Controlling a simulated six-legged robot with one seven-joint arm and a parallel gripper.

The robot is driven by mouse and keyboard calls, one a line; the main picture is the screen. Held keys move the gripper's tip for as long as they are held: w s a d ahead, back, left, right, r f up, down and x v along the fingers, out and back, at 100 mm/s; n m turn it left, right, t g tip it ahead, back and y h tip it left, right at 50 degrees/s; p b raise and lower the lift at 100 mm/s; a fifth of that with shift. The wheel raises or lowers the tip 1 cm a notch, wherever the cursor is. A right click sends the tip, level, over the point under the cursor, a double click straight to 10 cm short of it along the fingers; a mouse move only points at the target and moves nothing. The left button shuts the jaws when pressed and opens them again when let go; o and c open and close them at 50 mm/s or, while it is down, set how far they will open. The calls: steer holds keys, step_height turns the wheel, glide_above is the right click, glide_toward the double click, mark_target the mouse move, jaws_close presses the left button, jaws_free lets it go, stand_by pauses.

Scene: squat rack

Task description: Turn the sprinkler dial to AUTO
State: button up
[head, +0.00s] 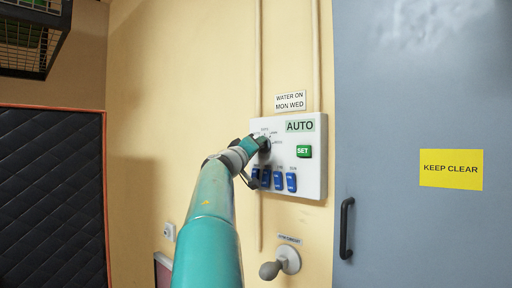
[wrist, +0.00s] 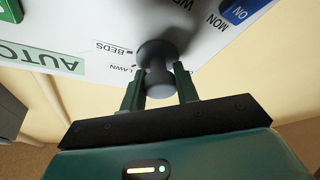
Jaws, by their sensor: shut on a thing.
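The white sprinkler control box (head: 315,168) is mounted on the yellow wall. Its display (head: 300,126) reads AUTO, with a green SET button (head: 304,151) below it. My gripper (head: 262,143) reaches the dial at the box's left part. In the wrist view the dark dial (wrist: 156,55) stands between the two fingers of my gripper (wrist: 159,85), which are shut on it. Labels BEDS and LAWN show beside the dial. My arm hides part of the dial face in the head view, and I cannot tell which label the dial points to.
Blue switches (head: 279,180) line the box's lower part. A sign (head: 290,101) reading WATER ON MON WED is above. A grey door (head: 410,90) with a black handle (head: 346,228) is at right. A grey knob (head: 281,264) sticks out below the box.

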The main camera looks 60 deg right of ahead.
steer(key=o, duration=1)
steer(key=shift+c, duration=0.2)
steer(key=shift+a, duration=0.1)
steer(key=v, duration=1.3)
steer(key=shift+a, duration=0.35)
steer(key=shift+f, duration=0.25)
